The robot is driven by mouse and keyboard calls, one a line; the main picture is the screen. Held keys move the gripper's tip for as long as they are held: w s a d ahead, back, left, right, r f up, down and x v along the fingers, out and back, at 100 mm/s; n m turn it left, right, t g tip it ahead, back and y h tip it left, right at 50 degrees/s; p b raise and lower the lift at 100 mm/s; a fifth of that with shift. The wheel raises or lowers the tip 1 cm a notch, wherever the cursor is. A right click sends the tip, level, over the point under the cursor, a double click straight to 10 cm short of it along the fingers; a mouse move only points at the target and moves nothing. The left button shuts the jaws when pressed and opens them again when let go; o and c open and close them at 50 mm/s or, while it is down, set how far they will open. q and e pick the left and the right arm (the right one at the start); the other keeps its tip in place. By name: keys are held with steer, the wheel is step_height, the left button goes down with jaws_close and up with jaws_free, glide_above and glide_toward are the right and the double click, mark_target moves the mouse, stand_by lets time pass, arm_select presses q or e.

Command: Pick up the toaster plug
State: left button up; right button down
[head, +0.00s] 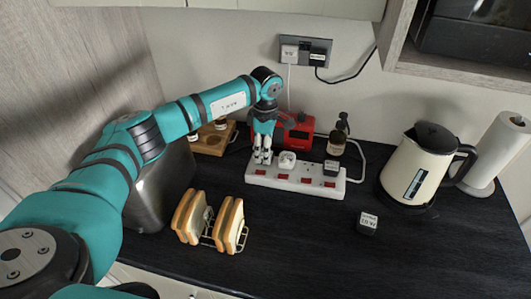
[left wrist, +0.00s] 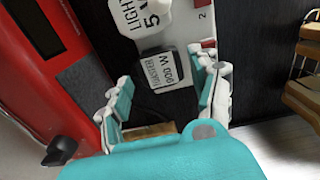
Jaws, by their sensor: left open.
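The toaster plug (left wrist: 172,68), dark with a pale top labelled "TOASTER 900 W", shows in the left wrist view at one end of the white power strip (head: 298,180). My left gripper (head: 263,157) points down over the strip's left end in the head view and hides this plug there. In the left wrist view my left gripper (left wrist: 165,82) is open, with one finger on each side of the toaster plug; whether they touch it I cannot tell. A white plug (head: 287,160) labelled "LIGHT 5 W" sits beside it. My right gripper is not in view.
A loose plug (head: 367,223) lies on the black counter. A red device (head: 301,133) stands behind, a cream kettle (head: 415,165) at right, a toast rack (head: 217,237) in front, a metal toaster (head: 160,190) at left.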

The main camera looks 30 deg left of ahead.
arm_select(q)
steer(key=shift+f, duration=1.1)
steer(key=c, duration=0.9)
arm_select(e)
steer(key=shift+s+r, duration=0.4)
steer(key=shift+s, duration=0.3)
arm_select(q)
steer(key=shift+r, duration=0.1)
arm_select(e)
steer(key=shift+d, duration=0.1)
